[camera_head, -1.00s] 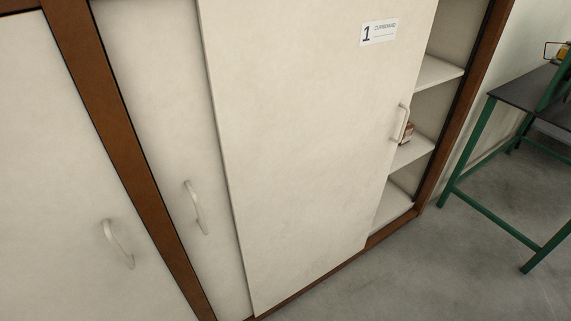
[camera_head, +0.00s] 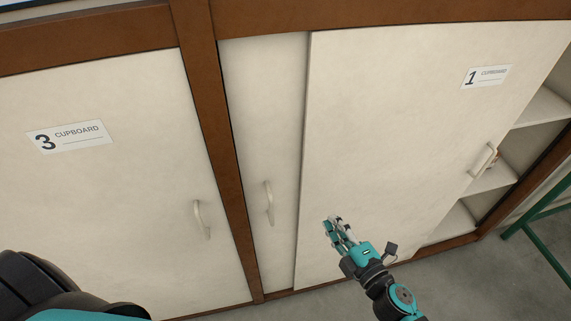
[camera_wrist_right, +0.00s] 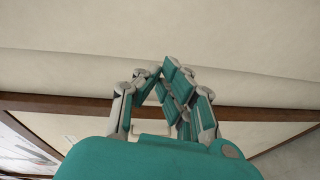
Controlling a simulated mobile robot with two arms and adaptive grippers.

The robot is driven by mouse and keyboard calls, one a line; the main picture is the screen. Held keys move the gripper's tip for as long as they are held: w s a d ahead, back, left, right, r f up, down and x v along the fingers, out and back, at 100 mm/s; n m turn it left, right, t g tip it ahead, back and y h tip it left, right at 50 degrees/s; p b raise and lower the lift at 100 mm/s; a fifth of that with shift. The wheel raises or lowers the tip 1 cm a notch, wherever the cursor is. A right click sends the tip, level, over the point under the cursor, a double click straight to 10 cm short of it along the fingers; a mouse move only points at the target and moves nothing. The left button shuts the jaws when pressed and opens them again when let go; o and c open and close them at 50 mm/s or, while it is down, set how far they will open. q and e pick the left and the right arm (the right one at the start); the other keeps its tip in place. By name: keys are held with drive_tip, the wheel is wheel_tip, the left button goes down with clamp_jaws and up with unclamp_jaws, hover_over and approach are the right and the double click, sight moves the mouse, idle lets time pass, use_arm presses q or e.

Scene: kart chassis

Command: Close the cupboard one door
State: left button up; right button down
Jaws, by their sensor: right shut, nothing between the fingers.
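The cupboard one door (camera_head: 395,140) is a cream sliding panel with a "1 CUPBOARD" label (camera_head: 487,77) and a pale handle (camera_head: 484,160) near its right edge. It stands partly open, with shelves showing to its right. My right gripper (camera_head: 333,222) is in front of the door's lower left part, left of and below the handle. Its fingers are shut and empty. In the right wrist view the fingers (camera_wrist_right: 168,68) point at a cream surface; I cannot tell whether they touch it. My left gripper is not in view.
Another cream panel with a handle (camera_head: 268,203) sits behind the door's left edge. Cupboard three (camera_head: 110,200) is at the left beyond a brown post (camera_head: 213,130). A green-legged table (camera_head: 540,212) stands at the right on open grey floor (camera_head: 450,285).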

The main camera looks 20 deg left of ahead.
drive_tip(key=s+a+r+n+g+y, duration=0.1)
drive_tip(key=s+a+r+n+y, duration=0.1)
drive_tip(key=a+r+n, duration=0.3)
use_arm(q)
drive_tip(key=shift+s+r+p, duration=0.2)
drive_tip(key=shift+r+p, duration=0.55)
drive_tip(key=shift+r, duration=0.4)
use_arm(e)
drive_tip(key=w+a, duration=0.2)
drive_tip(key=w+a+m, duration=0.1)
drive_tip(key=w+a, duration=0.1)
drive_tip(key=w+a+r+m, duration=0.1)
drive_tip(key=w+a, duration=0.1)
drive_tip(key=shift+a+r, duration=0.1)
drive_tip(key=shift+a, duration=0.15)
